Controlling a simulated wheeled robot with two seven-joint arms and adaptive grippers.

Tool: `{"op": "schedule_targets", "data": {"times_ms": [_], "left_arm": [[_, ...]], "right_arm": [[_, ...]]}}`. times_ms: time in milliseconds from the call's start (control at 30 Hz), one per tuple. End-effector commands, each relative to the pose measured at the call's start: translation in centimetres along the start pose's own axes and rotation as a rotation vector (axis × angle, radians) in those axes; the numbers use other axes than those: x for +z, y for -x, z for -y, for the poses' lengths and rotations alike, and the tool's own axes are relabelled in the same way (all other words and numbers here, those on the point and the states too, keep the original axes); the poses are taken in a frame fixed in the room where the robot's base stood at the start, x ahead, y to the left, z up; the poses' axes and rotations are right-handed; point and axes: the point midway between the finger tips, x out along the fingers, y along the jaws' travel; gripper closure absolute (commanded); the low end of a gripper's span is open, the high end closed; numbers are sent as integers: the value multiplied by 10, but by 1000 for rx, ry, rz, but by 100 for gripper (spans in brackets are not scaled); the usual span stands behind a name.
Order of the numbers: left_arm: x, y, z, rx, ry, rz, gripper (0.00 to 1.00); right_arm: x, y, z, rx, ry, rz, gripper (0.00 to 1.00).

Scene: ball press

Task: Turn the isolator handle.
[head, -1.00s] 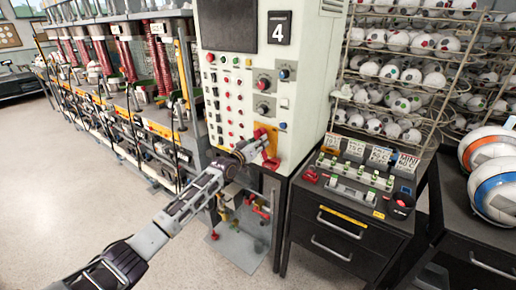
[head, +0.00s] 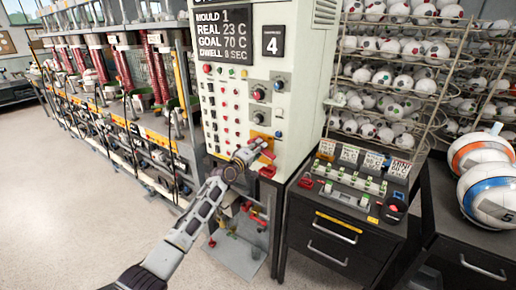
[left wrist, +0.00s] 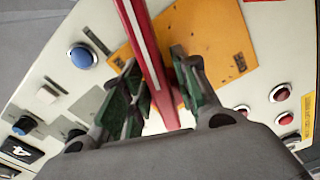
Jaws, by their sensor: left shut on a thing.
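The isolator handle is a red bar with a pale stripe. It runs between my left gripper's fingers in the left wrist view (left wrist: 147,45), tilted a little from the picture's vertical. It is mounted by an orange plate (left wrist: 215,40) on the front of the pale control cabinet (head: 302,100). My left gripper (head: 248,153) is shut on the handle; its green-padded fingers stand on both sides of it. In the head view my gripper hides much of the handle. The cabinet's display (head: 225,38) is lit, reading mould 1, real 23 C, goal 70 C. My right gripper is not in view.
Buttons and knobs (head: 259,94) cover the cabinet front around the plate. A row of presses (head: 110,90) stands at left. A black drawer unit (head: 335,232) with a switch panel stands at right, before racks of balls (head: 395,75). Open floor (head: 60,215) lies at left.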

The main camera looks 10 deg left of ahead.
Motion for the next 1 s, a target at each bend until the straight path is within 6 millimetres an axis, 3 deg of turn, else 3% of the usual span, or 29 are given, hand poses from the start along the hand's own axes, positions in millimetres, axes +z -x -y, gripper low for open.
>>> {"op": "schedule_targets", "data": {"times_ms": [400, 1000], "left_arm": [[-2, 0, -8, -1, 295, -1, 100], [-3, 0, -9, 0, 365, -1, 100]], "right_arm": [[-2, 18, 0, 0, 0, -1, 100], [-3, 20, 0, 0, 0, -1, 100]]}}
